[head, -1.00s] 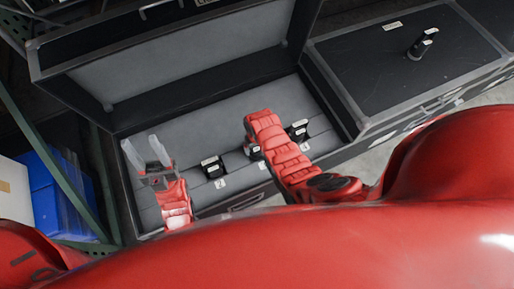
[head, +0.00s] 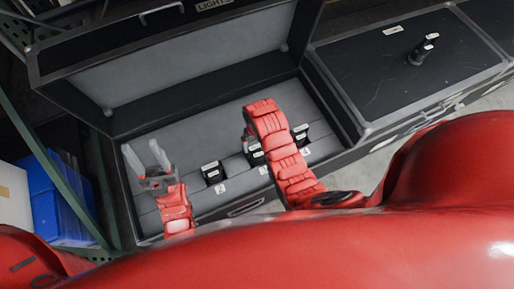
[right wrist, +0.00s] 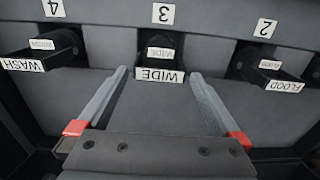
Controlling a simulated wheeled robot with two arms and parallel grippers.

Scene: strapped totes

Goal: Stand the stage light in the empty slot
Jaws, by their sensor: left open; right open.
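A black stage light (head: 423,48) with white labels is on the closed dark lid at the right in the head view. Three black lights sit in the open case's grey foam; the right wrist view shows WASH (right wrist: 42,52) at label 4, WIDE (right wrist: 160,58) at 3 and FLOOD (right wrist: 268,68) at 2. I cannot make out an empty slot. My right gripper (right wrist: 158,75) is open, its fingers apart either side of the line to WIDE, holding nothing; my arm hides it in the head view. My left gripper (head: 142,150) is open and empty over the case's left part.
The open case's raised lid (head: 190,62) stands behind the foam. The closed case lid (head: 385,75) at the right is mostly clear. A blue bin (head: 58,200) and green rack posts stand at the left.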

